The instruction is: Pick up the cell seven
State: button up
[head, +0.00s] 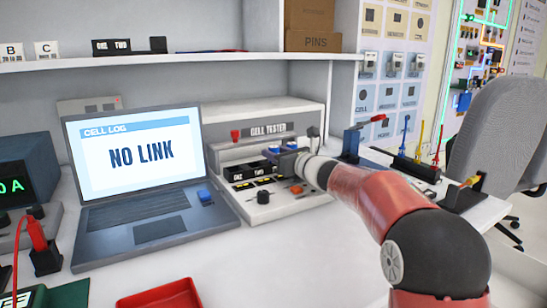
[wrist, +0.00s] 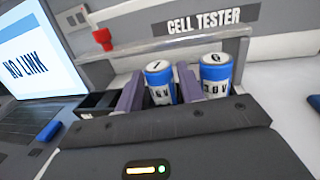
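In the wrist view two blue-and-white cells stand side by side at the cell tester (wrist: 285,45). The left cell (wrist: 160,84), its top mark slanted and perhaps a 7, stands between the two purple-grey fingers of my gripper (wrist: 158,90). The right cell (wrist: 216,76), marked 6, is outside the right finger. Both tops look about level with the tester's slant. The fingers appear very close to the left cell's sides; whether they press on it cannot be told. Their lower parts are hidden. In the head view my gripper (head: 285,160) is over the tester (head: 300,118), hiding much of the cells.
A laptop (head: 138,225) reading NO LINK stands left of the tester. A red tray (head: 160,294) lies at the front edge. A shelf (head: 180,60) runs above. A blue-and-black stand (head: 351,140) and a black rack (head: 405,163) are at right. The front bench is mostly clear.

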aim_at(274, 146)
jog(key=shift+w+a, duration=0.45)
jog(key=shift+w, duration=0.05)
jog(key=shift+r, duration=0.1)
jog(key=c, duration=0.8)
jog(key=shift+r+p, duration=2.6)
jog(key=shift+r, duration=11.35)
